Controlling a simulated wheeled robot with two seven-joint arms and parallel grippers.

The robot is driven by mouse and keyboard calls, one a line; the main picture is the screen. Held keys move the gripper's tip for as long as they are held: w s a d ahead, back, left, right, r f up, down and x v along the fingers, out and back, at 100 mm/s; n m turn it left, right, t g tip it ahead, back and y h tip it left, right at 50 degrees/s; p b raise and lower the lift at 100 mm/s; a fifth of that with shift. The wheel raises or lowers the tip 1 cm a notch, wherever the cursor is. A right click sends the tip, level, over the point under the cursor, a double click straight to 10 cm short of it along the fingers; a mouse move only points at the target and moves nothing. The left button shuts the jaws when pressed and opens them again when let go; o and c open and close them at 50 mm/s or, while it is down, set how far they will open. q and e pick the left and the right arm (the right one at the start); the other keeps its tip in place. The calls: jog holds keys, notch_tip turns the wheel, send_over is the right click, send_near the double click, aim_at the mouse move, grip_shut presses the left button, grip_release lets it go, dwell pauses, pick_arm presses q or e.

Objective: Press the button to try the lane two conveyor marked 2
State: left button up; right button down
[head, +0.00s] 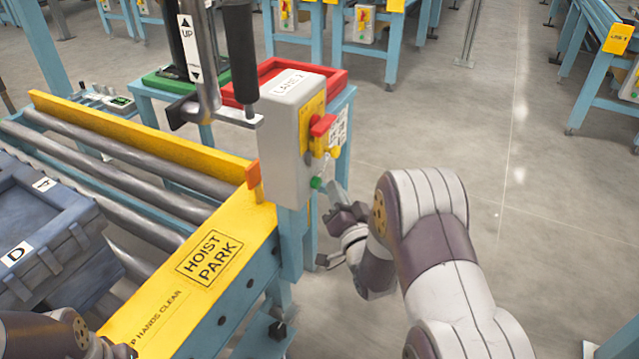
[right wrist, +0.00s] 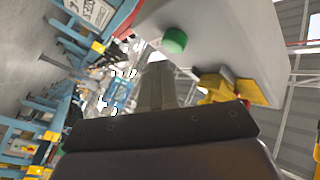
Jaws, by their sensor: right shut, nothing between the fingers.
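The grey control box (head: 287,150) labelled LANE 2 stands on a blue post at the end of the roller conveyor (head: 130,165). A red switch (head: 322,125) on a yellow plate is on its right face, with a green button (head: 316,183) low beneath it.
A yellow HOIST PARK beam (head: 200,275) lies left of the box. A hoist handle (head: 238,50) hangs close behind the box. Red (head: 335,82) and green (head: 165,82) trays sit on a blue stand. A blue-grey crate (head: 45,225) rests on the rollers.

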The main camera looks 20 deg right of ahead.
jog(key=shift+w+a, duration=0.25)
jog(key=shift+w, duration=0.1)
jog(key=shift+w+a, duration=0.35)
jog(key=shift+w, duration=0.05)
dwell(0.9)
jog(key=shift+s+d, duration=0.6)
jog(key=shift+s, duration=0.1)
jog(key=s+d, duration=0.1)
jog(key=s, duration=0.1)
jog(key=s+d, duration=0.2)
jog(key=shift+d, duration=0.1)
dwell(0.5)
dwell(0.6)
